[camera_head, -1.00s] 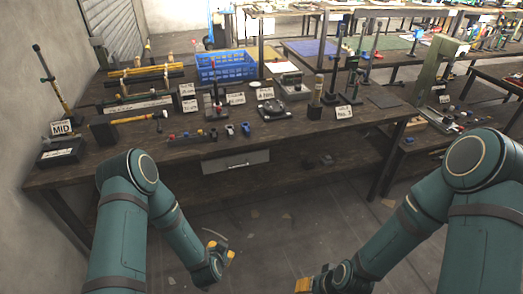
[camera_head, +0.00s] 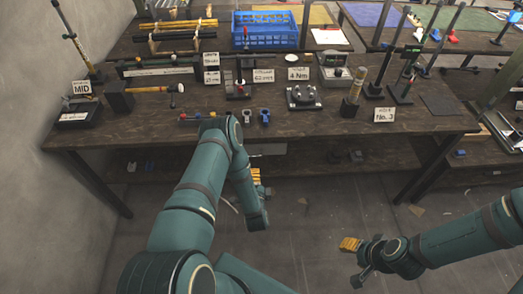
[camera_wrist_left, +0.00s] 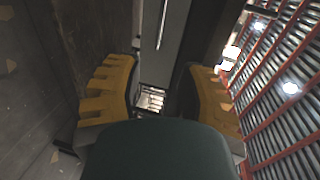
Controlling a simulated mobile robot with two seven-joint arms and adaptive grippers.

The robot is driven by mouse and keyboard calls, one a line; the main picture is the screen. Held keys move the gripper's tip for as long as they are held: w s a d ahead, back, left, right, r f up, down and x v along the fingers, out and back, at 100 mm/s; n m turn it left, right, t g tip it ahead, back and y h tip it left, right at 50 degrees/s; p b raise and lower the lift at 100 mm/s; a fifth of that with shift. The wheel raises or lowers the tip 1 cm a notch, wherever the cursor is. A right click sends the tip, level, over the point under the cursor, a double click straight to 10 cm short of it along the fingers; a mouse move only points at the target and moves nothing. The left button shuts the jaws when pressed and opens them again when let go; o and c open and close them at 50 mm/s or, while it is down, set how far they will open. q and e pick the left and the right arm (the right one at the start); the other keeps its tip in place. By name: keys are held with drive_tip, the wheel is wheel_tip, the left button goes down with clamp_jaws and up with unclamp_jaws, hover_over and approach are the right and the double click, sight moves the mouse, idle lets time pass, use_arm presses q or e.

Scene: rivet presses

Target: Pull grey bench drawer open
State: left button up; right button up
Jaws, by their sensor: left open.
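The grey bench drawer (camera_head: 268,149) is under the front edge of the dark wooden bench. My left arm hides much of it in the head view. The left wrist view shows its grey front (camera_wrist_left: 165,40) with a pale, narrow handle line, beyond the fingers. My left gripper (camera_head: 257,181) is below and in front of the drawer, with its yellow fingers partly hidden by my arm. In the left wrist view the gripper (camera_wrist_left: 155,88) is open and empty, apart from the drawer. My right gripper (camera_head: 352,252) is low over the floor at right; its jaw opening is unclear.
The floor (camera_head: 310,225) in front is mostly clear.

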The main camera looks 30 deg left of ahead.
sight(253, 156)
use_arm(q)
drive_tip(key=b+x, duration=0.1)
drive_tip(key=x, duration=1.2)
drive_tip(key=shift+a+b, duration=0.1)
drive_tip(key=shift+b, duration=0.25)
clamp_jaws()
